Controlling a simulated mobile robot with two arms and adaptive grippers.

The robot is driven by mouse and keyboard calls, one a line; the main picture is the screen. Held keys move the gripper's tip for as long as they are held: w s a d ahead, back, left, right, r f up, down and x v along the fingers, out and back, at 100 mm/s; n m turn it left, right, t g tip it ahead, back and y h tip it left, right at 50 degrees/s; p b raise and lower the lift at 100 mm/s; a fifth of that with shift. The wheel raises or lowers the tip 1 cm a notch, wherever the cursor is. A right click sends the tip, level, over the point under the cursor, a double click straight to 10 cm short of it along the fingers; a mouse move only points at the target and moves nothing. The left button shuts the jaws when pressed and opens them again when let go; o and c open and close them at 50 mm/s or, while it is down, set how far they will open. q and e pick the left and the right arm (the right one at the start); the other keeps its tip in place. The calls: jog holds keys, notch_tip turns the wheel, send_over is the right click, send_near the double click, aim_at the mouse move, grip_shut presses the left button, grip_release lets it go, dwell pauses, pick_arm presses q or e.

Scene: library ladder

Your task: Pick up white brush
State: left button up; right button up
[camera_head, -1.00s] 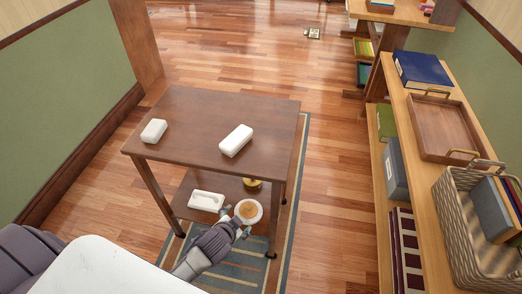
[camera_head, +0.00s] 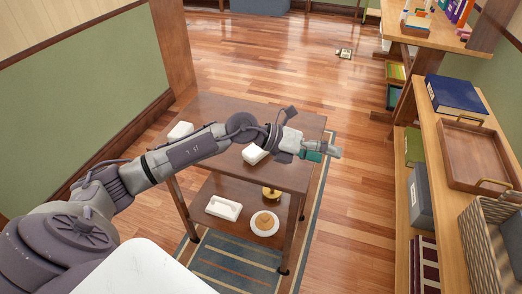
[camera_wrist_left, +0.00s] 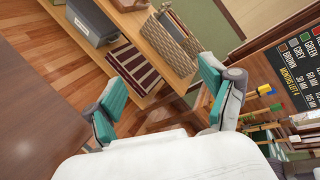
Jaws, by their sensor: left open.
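Two white rounded blocks lie on the dark wooden table: one at the left (camera_head: 180,131) and one near the middle (camera_head: 254,154). The middle one is partly hidden by my left arm. On the lower shelf are a white dish (camera_head: 223,207) and a round white piece with a tan middle (camera_head: 264,223). I cannot tell for sure which is the white brush. My left gripper (camera_head: 322,152) is open and empty, above the table's right edge and right of the middle block. Its teal pads are apart in the left wrist view (camera_wrist_left: 163,72). My right gripper is not in view.
A brass object (camera_head: 271,193) stands on the lower shelf. On the right, a long wooden shelf carries a blue book (camera_head: 454,96), a wooden tray (camera_head: 468,156) and a woven basket (camera_head: 490,235). Wood floor between table and shelf is clear.

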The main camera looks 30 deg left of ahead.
pick_arm(q)
jog(key=a+f+m+g+y, duration=0.2)
jog(key=a+y, duration=0.4)
jog(key=a, duration=0.6)
jog(key=y, duration=0.5)
send_over(252, 154)
jog(key=s+a, duration=0.1)
jog(key=a, duration=0.1)
jog(key=shift+n+g, duration=0.3)
jog(key=shift+n, duration=0.1)
jog(key=x, duration=0.7)
jog(key=shift+w+d+r, duration=0.1)
jog(key=shift+w+d, duration=0.1)
jog(key=shift+w, duration=0.05)
jog(key=x, duration=0.5)
jog(key=shift+w+d+r+p, duration=0.1)
jog(key=shift+w+r+p, duration=0.1)
jog(key=shift+w+p, duration=0.15)
jog(key=shift+w+f, duration=0.1)
jog(key=shift+f, duration=0.15)
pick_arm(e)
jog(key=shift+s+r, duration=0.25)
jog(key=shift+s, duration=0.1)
pick_arm(q)
jog(key=shift+f+b, duration=0.2)
jog(key=shift+b, duration=0.1)
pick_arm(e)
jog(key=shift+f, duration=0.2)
